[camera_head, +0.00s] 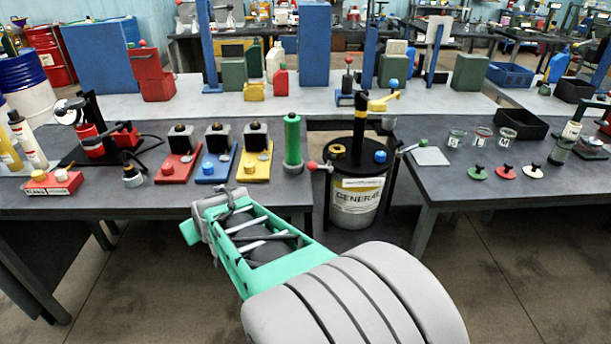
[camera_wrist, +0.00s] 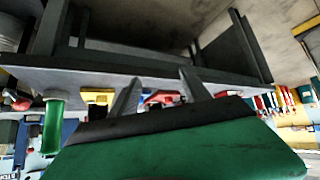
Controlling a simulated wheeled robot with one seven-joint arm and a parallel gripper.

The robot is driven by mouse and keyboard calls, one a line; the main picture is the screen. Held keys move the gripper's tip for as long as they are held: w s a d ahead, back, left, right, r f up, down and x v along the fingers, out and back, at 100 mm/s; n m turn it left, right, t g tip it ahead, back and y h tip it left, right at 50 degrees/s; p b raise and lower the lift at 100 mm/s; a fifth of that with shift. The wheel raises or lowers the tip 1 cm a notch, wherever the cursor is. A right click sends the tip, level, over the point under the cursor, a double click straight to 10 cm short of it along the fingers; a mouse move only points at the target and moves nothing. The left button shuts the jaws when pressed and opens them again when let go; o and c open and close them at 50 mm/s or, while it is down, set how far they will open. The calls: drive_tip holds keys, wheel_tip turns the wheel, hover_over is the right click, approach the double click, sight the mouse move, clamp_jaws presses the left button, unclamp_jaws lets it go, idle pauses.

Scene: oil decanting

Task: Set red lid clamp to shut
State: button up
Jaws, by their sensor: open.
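A red-knobbed lever (camera_head: 316,166) sticks out at the left of the black lid on the drum labelled "GENERAL" (camera_head: 357,205). It looks like the red clamp, but I cannot tell its setting.
The left bench holds red (camera_head: 177,168), blue (camera_head: 217,168) and yellow (camera_head: 257,165) fixtures and an upright green cylinder (camera_head: 292,142) near the drum. The right bench (camera_head: 450,184) carries small jars and coloured caps. The drum stands in the gap between benches.

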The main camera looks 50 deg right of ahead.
drive_tip(key=w+d+f+m+t+h+b, duration=0.2)
drive_tip(key=d+f+h, duration=0.15)
drive_tip(key=d, duration=0.85)
drive_tip(key=m+t+h+b, duration=0.1)
drive_tip(key=m+h+b, duration=0.3)
drive_tip(key=h, duration=0.4)
approach(312, 170)
drive_tip(key=x, duration=0.4)
drive_tip(key=shift+w+d, duration=0.1)
drive_tip(key=shift+d, duration=0.25)
drive_tip(key=x, duration=0.5)
drive_tip(key=shift+w+d, duration=0.25)
drive_tip(key=shift+w, duration=0.1)
drive_tip(key=shift+w+d+r, duration=0.1)
drive_tip(key=shift+w+d, duration=0.25)
drive_tip(key=shift+d, duration=0.15)
drive_tip(key=shift+c, duration=0.4)
clamp_jaws()
drive_tip(key=shift+a, duration=0.1)
